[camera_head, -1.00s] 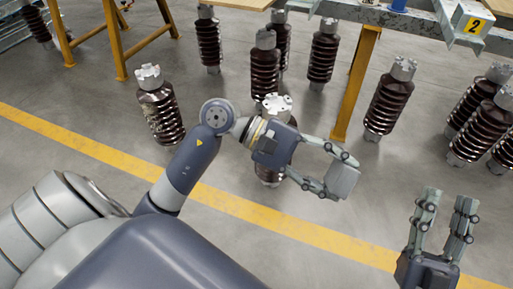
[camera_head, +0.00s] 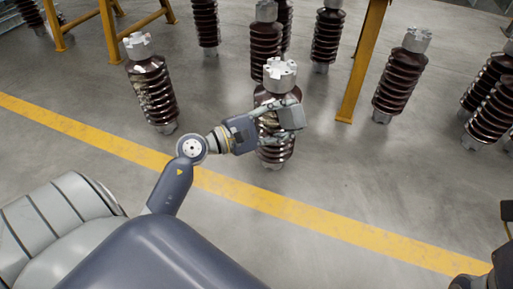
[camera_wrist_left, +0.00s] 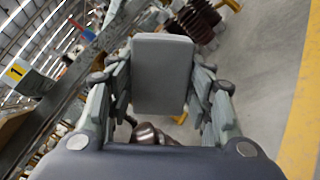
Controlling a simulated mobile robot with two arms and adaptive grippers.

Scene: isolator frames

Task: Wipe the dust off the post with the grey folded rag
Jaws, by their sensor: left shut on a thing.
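The grey folded rag (camera_head: 291,117) is a flat block between the fingertips of my left gripper (camera_head: 284,119). The left wrist view also shows the rag (camera_wrist_left: 163,75), held between both fingers. The gripper is shut on it. A brown ribbed post (camera_head: 274,152) with a pale metal cap stands upright behind the gripper, with pale dusty patches on its ribs. The rag overlaps the post's upper right side in the head view; I cannot tell whether they touch. The fingers hide part of the post. My right gripper's fingers do not show.
Another brown post (camera_head: 152,88) with pale patches stands to the left. Several similar posts stand behind and to the right, one (camera_head: 402,78) beside a yellow table leg (camera_head: 361,70). A yellow floor line (camera_head: 290,208) crosses in front. The floor at centre right is clear.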

